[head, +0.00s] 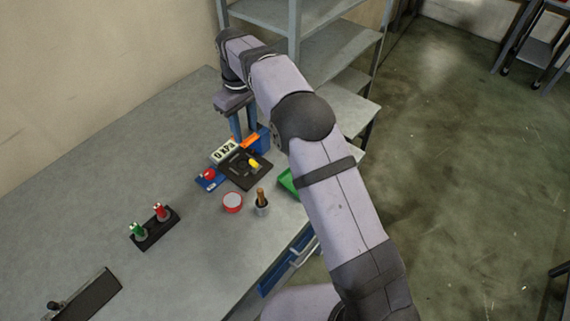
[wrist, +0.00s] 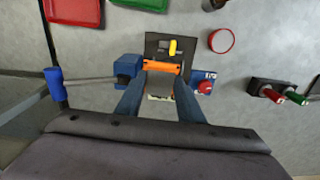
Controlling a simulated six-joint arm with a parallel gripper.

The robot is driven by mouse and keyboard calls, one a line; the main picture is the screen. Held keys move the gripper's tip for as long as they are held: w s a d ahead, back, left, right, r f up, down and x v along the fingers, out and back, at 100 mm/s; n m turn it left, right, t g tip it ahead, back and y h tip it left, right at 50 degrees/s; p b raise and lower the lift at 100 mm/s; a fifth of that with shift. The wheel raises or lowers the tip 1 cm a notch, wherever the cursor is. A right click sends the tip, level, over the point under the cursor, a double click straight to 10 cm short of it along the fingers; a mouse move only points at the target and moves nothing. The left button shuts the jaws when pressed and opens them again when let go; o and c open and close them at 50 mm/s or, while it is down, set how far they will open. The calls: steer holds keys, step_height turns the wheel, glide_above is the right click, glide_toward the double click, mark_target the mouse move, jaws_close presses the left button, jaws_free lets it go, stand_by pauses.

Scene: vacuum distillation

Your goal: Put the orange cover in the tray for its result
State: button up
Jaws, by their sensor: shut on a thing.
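The orange cover (head: 250,142) is between the fingertips of my gripper (head: 243,138), which is shut on it. In the wrist view the orange cover (wrist: 161,67) spans the gap between the blue fingers. It is at the edge of a dark square plate (head: 238,175) with a yellow part (head: 253,163) on it; I cannot tell whether it touches the plate. A display (head: 223,152) reading 0 kPa stands beside it. A green tray (head: 288,182) is partly hidden by my arm. A red tray (wrist: 75,11) shows at the wrist view's top left.
A blue block with a red knob (head: 208,175) sits left of the plate. A red-rimmed round dish (head: 232,202) and a brown-topped holder (head: 262,203) stand nearer. A black rack (head: 155,229) holds red and green pieces. The bench's left side is mostly clear.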

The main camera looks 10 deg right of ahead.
steer(key=s+d+r+m+p, duration=0.1)
steer(key=d+r, duration=0.2)
steer(key=d, duration=0.3)
steer(key=d+r+m, duration=0.2)
steer(key=d+r, duration=0.2)
steer(key=d, duration=0.3)
steer(key=s+d+f+n, duration=0.2)
steer(key=s+d+f, duration=0.1)
steer(key=s+f, duration=0.55)
steer(key=shift+w+f+p, duration=0.3)
steer(key=shift+f+p, duration=0.25)
steer(key=shift+f, duration=1.1)
steer(key=shift+w+f+p, duration=0.3)
steer(key=shift+f+p, duration=0.3)
steer(key=shift+f, duration=1.05)
steer(key=shift+w+f+p, duration=0.3)
steer(key=shift+f+p, duration=0.25)
steer(key=shift+f, duration=1.1)
steer(key=shift+f, duration=0.2)
steer(key=o, duration=1.3)
steer(key=shift+c, duration=0.2)
